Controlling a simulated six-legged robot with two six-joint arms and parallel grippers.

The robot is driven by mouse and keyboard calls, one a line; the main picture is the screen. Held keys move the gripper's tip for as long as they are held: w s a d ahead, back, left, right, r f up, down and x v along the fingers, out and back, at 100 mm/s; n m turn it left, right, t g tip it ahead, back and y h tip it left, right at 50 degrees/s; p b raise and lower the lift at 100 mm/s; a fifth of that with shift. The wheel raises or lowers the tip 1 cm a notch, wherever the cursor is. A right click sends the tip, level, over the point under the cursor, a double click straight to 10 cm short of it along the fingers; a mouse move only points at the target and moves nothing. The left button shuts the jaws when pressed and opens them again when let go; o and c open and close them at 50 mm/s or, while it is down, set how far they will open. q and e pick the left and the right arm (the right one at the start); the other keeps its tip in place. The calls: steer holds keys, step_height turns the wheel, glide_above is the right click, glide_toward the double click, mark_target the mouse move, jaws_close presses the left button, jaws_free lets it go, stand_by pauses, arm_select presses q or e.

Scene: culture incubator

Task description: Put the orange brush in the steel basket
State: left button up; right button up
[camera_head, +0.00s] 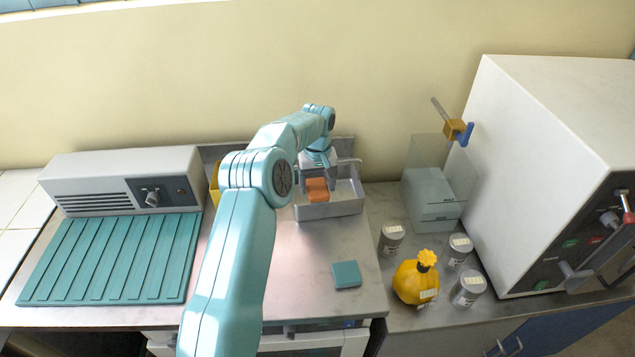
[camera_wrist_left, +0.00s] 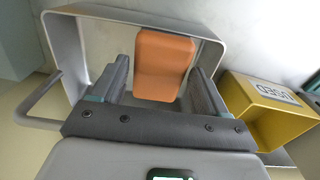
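The orange brush (camera_head: 317,189) is a small block within the outline of the steel basket (camera_head: 335,209), near its left side. The basket is a grey metal tray with a handle at the back. My left gripper (camera_head: 316,172) reaches down over the basket from above, right at the brush. In the left wrist view, its two dark fingers (camera_wrist_left: 160,85) stand apart on either side of the brush (camera_wrist_left: 166,62), with narrow gaps showing. The basket's rim (camera_wrist_left: 130,20) surrounds the brush there. Whether the brush rests on the basket's floor is hard to tell. My right gripper is not in view.
A yellow box (camera_wrist_left: 262,105) marked USED stands beside the basket, mostly hidden by my arm in the head view. A teal block (camera_head: 346,274) lies on the steel counter. A yellow bottle (camera_head: 416,280), several grey canisters and a clear container (camera_head: 433,190) stand to the right.

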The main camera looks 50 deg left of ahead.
mark_target(317, 188)
arm_select(q)
steer(key=shift+o, duration=0.6)
steer(key=shift+r, duration=0.15)
step_height(317, 188, up, 13)
steer(key=p, duration=0.1)
steer(key=shift+f, duration=0.2)
